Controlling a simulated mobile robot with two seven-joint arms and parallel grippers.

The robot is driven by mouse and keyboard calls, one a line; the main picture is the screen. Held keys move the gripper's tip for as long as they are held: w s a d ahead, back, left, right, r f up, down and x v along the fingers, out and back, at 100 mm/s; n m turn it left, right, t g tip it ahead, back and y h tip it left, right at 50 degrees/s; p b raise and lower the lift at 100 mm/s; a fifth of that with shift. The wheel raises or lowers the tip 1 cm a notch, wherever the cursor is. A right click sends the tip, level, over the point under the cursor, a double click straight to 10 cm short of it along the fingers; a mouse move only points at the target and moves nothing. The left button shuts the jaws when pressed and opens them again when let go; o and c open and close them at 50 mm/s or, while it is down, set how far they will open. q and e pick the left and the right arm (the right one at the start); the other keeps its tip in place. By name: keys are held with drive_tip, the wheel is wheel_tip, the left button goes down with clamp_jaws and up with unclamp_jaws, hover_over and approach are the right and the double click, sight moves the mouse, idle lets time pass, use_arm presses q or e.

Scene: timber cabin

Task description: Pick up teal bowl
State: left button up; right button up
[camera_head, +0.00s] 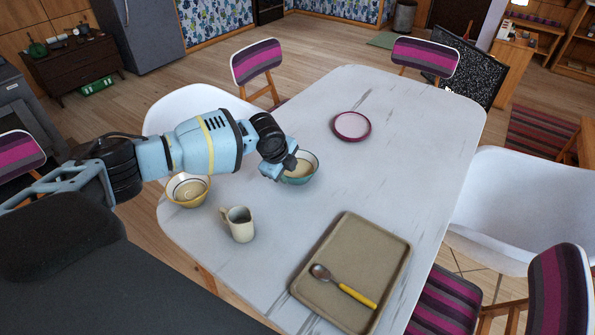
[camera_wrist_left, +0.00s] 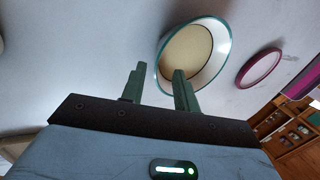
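The teal bowl (camera_head: 302,172) stands upright on the white table, with a teal rim and a cream inside. It also shows in the left wrist view (camera_wrist_left: 205,58), up and right of centre. My left gripper (camera_head: 284,168) is at the bowl's left side in the head view and covers part of it. In the left wrist view my left gripper (camera_wrist_left: 160,82) has its two green fingers apart with nothing held. The right finger overlaps the bowl's near rim. I cannot tell whether the fingers touch the bowl. My right gripper is not in view.
On the white table (camera_head: 420,130) are a yellow bowl (camera_head: 188,201), a cream jug (camera_head: 240,230), a pink-rimmed plate (camera_head: 351,126) and a brown tray (camera_head: 385,255) holding a spoon (camera_head: 345,288). Chairs surround the table. The tabletop right of the bowl is clear.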

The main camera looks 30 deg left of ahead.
sight(290, 177)
use_arm(q)
drive_tip(key=x, duration=0.4)
drive_tip(key=shift+f+b, duration=0.35)
clamp_jaws()
drive_tip(key=shift+r, duration=0.1)
